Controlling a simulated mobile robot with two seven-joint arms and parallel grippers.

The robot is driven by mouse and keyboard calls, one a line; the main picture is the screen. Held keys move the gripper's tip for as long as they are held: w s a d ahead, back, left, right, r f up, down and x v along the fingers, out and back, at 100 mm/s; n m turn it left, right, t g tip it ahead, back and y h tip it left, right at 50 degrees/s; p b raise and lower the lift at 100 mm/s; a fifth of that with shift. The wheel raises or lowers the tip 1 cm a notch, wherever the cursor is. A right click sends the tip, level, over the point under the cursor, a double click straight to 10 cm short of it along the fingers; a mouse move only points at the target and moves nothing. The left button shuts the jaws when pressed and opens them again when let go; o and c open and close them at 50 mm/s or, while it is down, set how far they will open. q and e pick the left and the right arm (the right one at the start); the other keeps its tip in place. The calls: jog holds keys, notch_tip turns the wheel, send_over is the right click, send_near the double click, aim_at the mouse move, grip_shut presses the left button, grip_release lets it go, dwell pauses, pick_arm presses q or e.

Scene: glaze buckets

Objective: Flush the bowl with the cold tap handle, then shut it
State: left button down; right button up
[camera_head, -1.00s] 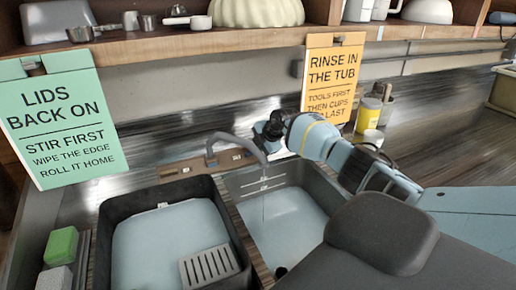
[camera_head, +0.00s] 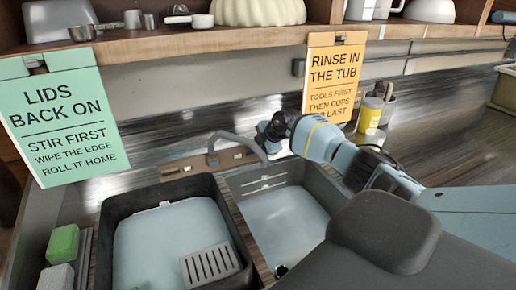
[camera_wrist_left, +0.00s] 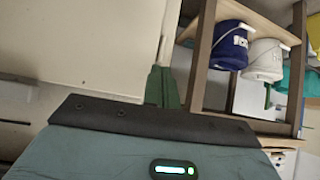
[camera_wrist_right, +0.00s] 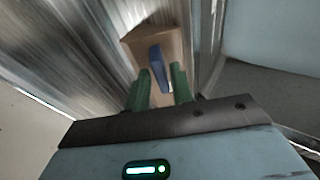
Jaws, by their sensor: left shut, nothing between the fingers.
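The grey tap spout (camera_head: 240,138) arches over the right sink bowl (camera_head: 325,180), and no stream shows below it. A dark drain spot (camera_head: 281,270) shows at the bowl's near end. The blue cold tap handle (camera_wrist_right: 156,66) stands in front of a wooden block in the right wrist view. My right gripper (camera_wrist_right: 160,85) has its green fingers apart, with the handle between or just beyond their tips; contact cannot be told. In the head view my right gripper (camera_head: 268,132) is beside the spout. My left gripper (camera_wrist_left: 163,72) is shut and empty, away from the sink.
A dark left tub (camera_head: 108,235) holds pale liquid and a slotted grey plate (camera_head: 210,264). A green sponge (camera_head: 62,243) lies left of it. A yellow jar (camera_head: 369,114) stands behind my right arm. A shelf (camera_head: 150,47) runs above.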

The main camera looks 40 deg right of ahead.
jog(key=shift+o, duration=0.8)
jog(key=shift+s+r, duration=0.35)
jog(key=shift+s, duration=0.05)
jog(key=s+d, duration=0.1)
jog(key=s, duration=1.1)
